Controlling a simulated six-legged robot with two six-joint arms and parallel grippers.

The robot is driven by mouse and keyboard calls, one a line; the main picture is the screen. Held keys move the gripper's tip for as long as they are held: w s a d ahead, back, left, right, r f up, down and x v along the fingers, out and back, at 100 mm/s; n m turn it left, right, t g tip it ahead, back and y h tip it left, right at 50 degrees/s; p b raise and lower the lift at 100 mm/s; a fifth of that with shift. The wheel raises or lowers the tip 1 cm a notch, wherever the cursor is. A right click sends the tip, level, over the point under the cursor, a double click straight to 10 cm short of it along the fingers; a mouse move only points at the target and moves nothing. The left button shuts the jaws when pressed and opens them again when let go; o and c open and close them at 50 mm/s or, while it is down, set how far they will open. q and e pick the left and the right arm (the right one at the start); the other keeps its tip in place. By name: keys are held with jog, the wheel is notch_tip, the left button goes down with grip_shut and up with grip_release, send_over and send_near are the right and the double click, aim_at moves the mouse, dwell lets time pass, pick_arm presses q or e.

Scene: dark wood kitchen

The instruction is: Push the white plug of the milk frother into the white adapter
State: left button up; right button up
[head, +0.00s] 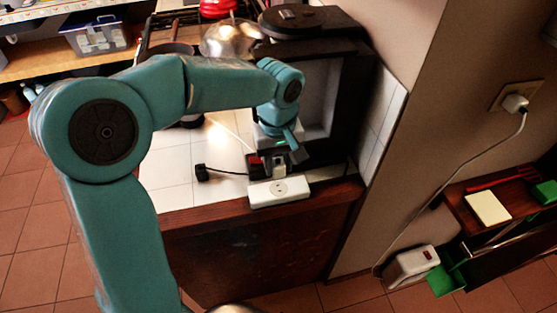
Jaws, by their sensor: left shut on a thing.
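The white adapter (279,192) lies on the tiled counter at its wooden front edge, with a socket face showing on top. My left gripper (272,164) points down just behind the adapter, and its fingers are shut on a small pale piece, which looks like the white plug (279,168). The plug is close to the adapter's back side; I cannot tell whether they touch. The fingers partly hide it. The milk frother itself is not clearly identifiable. My right gripper is not in view.
A black plug (202,173) with a dark cord lies on the tiles left of the gripper. A wall outlet (515,100) holds a white plug whose cable runs down to a white box (410,265) on the floor.

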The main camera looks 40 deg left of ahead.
aim_at(279, 189)
pick_arm(q)
jog(key=shift+w+d+f+b, duration=0.1)
jog(key=shift+f+b, duration=1.7)
jog(key=shift+f, duration=0.75)
jog(key=shift+f+b, duration=0.4)
jog(key=shift+f, duration=0.15)
jog(key=o, duration=1.1)
notch_tip(279, 189, up, 16)
jog(key=shift+r+p, duration=0.2)
jog(key=shift+p, duration=0.95)
